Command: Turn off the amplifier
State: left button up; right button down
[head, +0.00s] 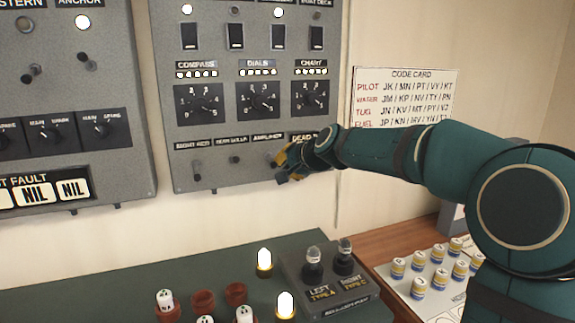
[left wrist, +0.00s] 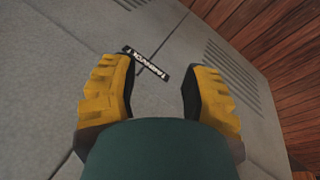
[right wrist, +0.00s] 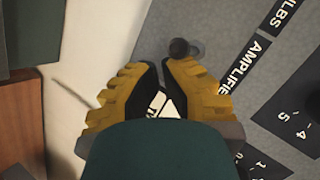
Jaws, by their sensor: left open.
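The grey panel (head: 220,120) on the wall has a row of labelled toggle switches along its bottom, including one labelled AMPLIFIER (head: 267,136). My right gripper (head: 281,172) is at that row, at the lower right of the AMPLIFIER label, and covers part of the area. In the right wrist view, a dark-knobbed toggle (right wrist: 180,47) stands beside the AMPLIFIER label, just past my fingertips (right wrist: 160,65). The fingers are drawn together with only a narrow gap and hold nothing visible. I cannot tell if they touch the toggle. My left gripper (left wrist: 158,90) is open and empty.
A code card (head: 405,95) hangs right of the panel. A board of blue-and-yellow-banded pegs (head: 440,300) is at lower right. Another switch panel (head: 120,90) is at left.

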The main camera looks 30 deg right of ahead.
pick_arm(q)
jog(key=shift+r, duration=0.1)
pick_arm(e)
jog(key=shift+a, duration=0.25)
dwell(0.6)
pick_arm(q)
jog(key=shift+r+p, duration=0.6)
jog(key=shift+p, duration=0.15)
pick_arm(e)
jog(key=shift+w+r, duration=0.1)
jog(key=shift+r, duration=0.7)
pick_arm(q)
jog(key=shift+s, duration=0.1)
